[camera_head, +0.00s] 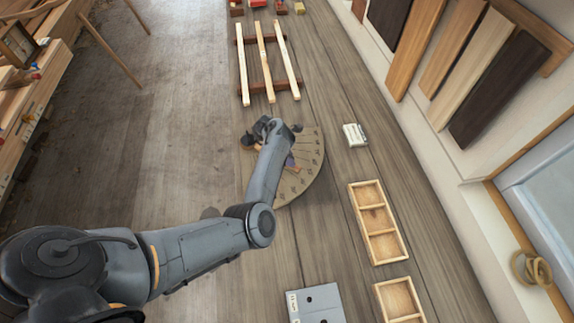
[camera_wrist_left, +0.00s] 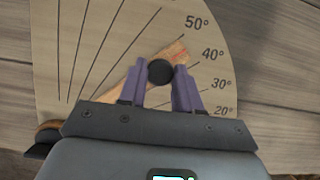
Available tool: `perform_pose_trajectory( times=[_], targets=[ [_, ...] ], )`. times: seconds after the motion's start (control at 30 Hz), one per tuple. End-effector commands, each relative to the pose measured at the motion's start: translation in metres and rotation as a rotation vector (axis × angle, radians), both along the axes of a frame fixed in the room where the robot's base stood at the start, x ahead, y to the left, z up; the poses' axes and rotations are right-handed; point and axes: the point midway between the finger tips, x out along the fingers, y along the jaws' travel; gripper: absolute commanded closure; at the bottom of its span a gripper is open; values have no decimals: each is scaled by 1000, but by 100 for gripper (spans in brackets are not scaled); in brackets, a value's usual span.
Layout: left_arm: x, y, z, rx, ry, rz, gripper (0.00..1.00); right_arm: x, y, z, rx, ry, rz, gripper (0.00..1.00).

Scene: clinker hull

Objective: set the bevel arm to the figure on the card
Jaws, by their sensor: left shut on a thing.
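The bevel board (camera_head: 312,160) is a pale fan-shaped plate with engraved angle lines, lying on the bench and partly covered by my left arm. In the left wrist view its dial (camera_wrist_left: 110,40) shows figures from 20° to 50°. The wooden bevel arm (camera_wrist_left: 125,82) carries a black knob (camera_wrist_left: 160,71). Its reddish tip points between the 40° and 50° figures. My left gripper (camera_wrist_left: 160,80) has its purple fingers shut on either side of the knob. A small white card (camera_head: 354,135) stands right of the board; its figure is too small to read. My right gripper is out of view.
A wooden frame with pale slats (camera_head: 263,60) lies beyond the board. A divided wooden tray (camera_head: 377,222) and a second tray (camera_head: 399,300) lie to the right. A grey block with holes (camera_head: 315,304) sits nearest. Planks lean along the right wall.

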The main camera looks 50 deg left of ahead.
Motion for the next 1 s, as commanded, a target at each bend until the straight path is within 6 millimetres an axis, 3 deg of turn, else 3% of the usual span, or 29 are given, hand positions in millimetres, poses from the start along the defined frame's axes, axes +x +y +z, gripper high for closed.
perform_pose_trajectory(
  times=[0.2,0.6,0.63,0.7,0.8,1.0],
  targets=[
    [10,2,-1,0,0,53,100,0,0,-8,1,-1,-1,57],
    [12,3,0,1,1,63,100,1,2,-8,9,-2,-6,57],
    [12,3,0,1,1,63,66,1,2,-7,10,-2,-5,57],
    [12,3,0,1,1,63,55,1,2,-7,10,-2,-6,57],
    [12,3,0,0,0,62,42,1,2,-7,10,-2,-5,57],
    [12,3,0,0,0,61,42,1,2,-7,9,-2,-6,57]
  ],
)
